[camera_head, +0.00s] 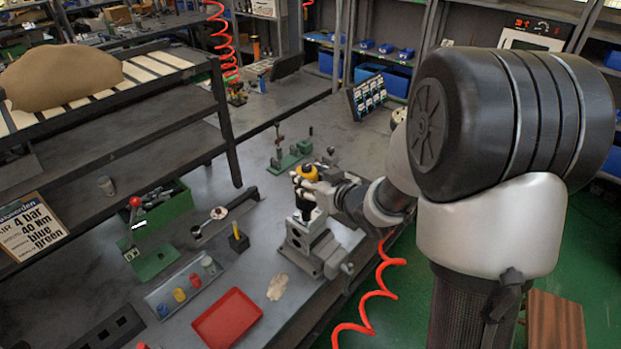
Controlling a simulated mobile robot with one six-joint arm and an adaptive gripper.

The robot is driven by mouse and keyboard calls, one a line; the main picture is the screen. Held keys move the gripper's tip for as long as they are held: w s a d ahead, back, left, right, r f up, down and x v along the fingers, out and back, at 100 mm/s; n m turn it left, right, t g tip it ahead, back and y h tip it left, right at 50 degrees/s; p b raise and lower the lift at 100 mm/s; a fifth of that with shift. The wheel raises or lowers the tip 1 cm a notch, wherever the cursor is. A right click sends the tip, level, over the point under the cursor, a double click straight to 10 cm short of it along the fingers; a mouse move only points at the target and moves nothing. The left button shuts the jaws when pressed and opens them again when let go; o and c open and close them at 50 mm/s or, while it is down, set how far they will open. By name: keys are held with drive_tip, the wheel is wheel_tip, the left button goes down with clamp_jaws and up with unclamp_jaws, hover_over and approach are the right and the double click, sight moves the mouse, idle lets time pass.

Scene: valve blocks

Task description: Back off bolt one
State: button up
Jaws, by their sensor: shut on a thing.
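My gripper (304,186) is at the middle of the bench, reaching in from the right. It is shut on an upright yellow-and-black tool (307,172). The tool's yellow top shows above the fingers, and a dark part shows below them. The grey valve block fixture (318,247) stands directly below, at the bench's front edge. The tool's lower end meets or hangs just over the top of the fixture; I cannot tell which. Bolt one cannot be made out, as the tool, my gripper and the small scale hide the bolt area.
A red tray (227,318) lies front left, beside a grey tray (187,287) of coloured pieces. A green box (163,208) and a green stand (290,157) are further back. A sign (28,226) hangs from the shelf at left. A red coiled hose (372,294) hangs by the front edge.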

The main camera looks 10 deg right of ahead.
drive_tip(key=shift+w+f+b, duration=0.1)
drive_tip(key=shift+f+b, duration=0.65)
drive_tip(key=shift+b, duration=0.15)
idle(1.2)
drive_tip(key=shift+s+f, duration=0.2)
drive_tip(key=shift+f, duration=0.15)
idle(1.6)
drive_tip(key=shift+r, duration=0.25)
idle(1.5)
